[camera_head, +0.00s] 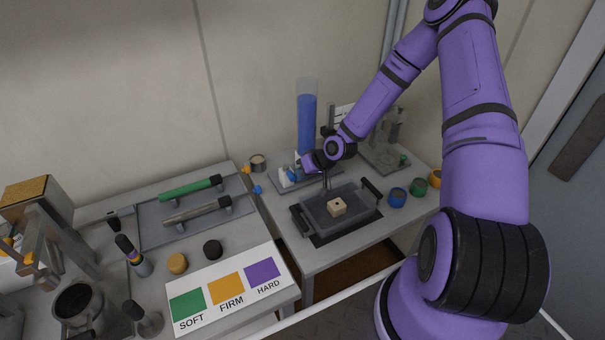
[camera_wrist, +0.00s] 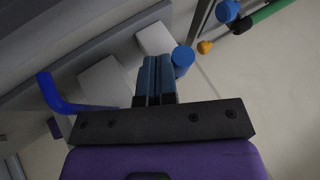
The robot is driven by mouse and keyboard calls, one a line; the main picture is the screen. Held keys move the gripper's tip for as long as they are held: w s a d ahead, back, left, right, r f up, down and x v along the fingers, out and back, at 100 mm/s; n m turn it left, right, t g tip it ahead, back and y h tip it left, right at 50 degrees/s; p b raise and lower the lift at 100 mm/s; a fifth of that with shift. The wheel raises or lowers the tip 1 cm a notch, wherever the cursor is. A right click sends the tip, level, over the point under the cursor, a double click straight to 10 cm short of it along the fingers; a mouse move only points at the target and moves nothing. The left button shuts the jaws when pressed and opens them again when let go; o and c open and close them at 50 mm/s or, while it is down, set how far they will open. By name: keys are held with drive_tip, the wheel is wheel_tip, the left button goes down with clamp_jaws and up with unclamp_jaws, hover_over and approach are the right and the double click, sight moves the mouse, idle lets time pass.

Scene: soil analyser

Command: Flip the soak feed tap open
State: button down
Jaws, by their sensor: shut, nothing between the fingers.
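The soak feed stand has a tall clear column of blue liquid (camera_head: 307,125) on a grey base, with white blocks (camera_head: 284,174) and small blue fittings (camera_head: 293,175) at its foot. My gripper (camera_head: 303,166) is low beside these fittings; its fingers are too small to make out there. In the wrist view my gripper (camera_wrist: 158,62) is shut and empty. A blue round-ended piece (camera_wrist: 182,57) shows just right of the fingertips; contact cannot be told. A bent blue lever (camera_wrist: 50,93) stands to the left, apart from the fingers. I cannot tell which blue piece is the tap handle.
A grey tray (camera_head: 318,222) holding a pale block (camera_head: 337,206) stands in front of the stand. Blue (camera_head: 397,197), green and orange pots stand to its right. A colour card (camera_head: 228,290) and a rack with bars (camera_head: 160,225) lie on the left.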

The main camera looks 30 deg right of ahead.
drive_tip(key=a+m+h, duration=0.1)
drive_tip(key=m, duration=0.1)
drive_tip(key=a+m+t+h, duration=0.1)
drive_tip(key=shift+s+a+m+t, duration=0.3)
drive_tip(key=shift+s+m, duration=0.1)
drive_tip(key=a+m+h, duration=0.2)
drive_tip(key=m, duration=0.1)
drive_tip(key=shift+m+t+h, duration=0.3)
drive_tip(key=shift+t, duration=0.1)
drive_tip(key=a+m+h, duration=0.1)
drive_tip(key=m, duration=0.1)
drive_tip(key=w+a+m+h, duration=0.1)
drive_tip(key=m+h, duration=0.1)
drive_tip(key=shift+w+a+m, duration=0.2)
drive_tip(key=shift+m, duration=0.2)
drive_tip(key=shift+w+a, duration=0.4)
drive_tip(key=shift+a, duration=0.05)
drive_tip(key=shift+w+a, duration=0.1)
drive_tip(key=shift+a, duration=0.05)
